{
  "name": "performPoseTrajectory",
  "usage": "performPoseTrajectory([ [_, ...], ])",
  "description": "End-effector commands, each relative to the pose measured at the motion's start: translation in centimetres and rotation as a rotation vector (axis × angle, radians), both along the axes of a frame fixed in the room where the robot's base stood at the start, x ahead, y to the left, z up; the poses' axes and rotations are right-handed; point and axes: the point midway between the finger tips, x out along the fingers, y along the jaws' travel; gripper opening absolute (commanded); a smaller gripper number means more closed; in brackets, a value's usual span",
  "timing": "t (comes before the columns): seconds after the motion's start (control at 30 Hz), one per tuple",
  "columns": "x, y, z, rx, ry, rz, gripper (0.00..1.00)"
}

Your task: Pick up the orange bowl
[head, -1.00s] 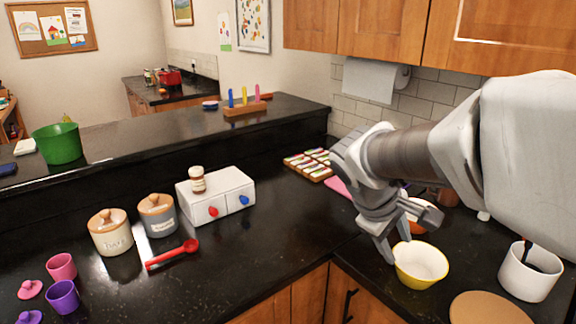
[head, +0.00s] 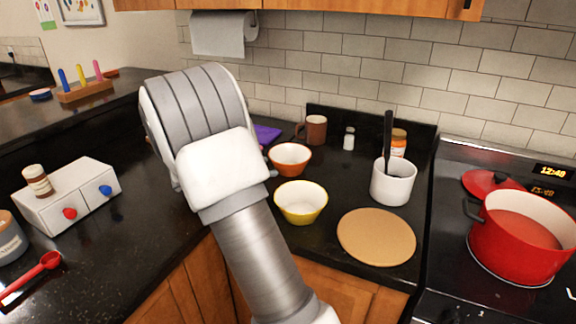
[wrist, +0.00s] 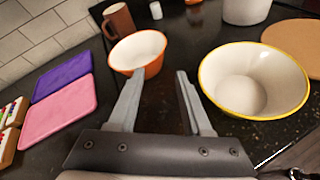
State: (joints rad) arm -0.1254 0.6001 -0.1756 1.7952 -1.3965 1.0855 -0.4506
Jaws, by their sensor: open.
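The orange bowl (head: 290,158), white inside, stands upright on the dark counter behind the yellow bowl (head: 301,203). It also shows in the wrist view (wrist: 137,54), just beyond the left fingertip. My gripper (wrist: 167,74) is open and empty in the wrist view, its two fingers apart and pointing at the counter. The orange bowl lies ahead and slightly left of the fingers; I cannot tell whether the left finger touches it. The yellow bowl is to the right of the right finger. In the head view my arm hides the gripper.
A brown mug (head: 316,130), a small shaker (head: 349,138), a white crock (head: 393,182) and a round board (head: 376,237) surround the bowls. Purple (wrist: 62,76) and pink (wrist: 59,110) mats lie left of the gripper. A red pot (head: 516,238) stands on the stove.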

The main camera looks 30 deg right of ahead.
Motion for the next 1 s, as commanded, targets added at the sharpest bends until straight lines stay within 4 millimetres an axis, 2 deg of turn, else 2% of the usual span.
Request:
performPoseTrajectory([
  [0.1, 0.3, -2.6, -1.1, 0.000, 0.001, -0.008, 0.49],
  [0.33, 1.2, -6.9, -2.7, 0.001, -0.001, -0.006, 0.49],
  [0.5, 1.6, -8.7, -3.4, 0.002, -0.002, -0.005, 0.49],
  [0.67, 1.8, -9.6, -3.8, 0.002, -0.001, -0.003, 0.49],
  [1.0, 2.7, -13.9, -5.5, 0.003, -0.002, -0.005, 0.49],
])
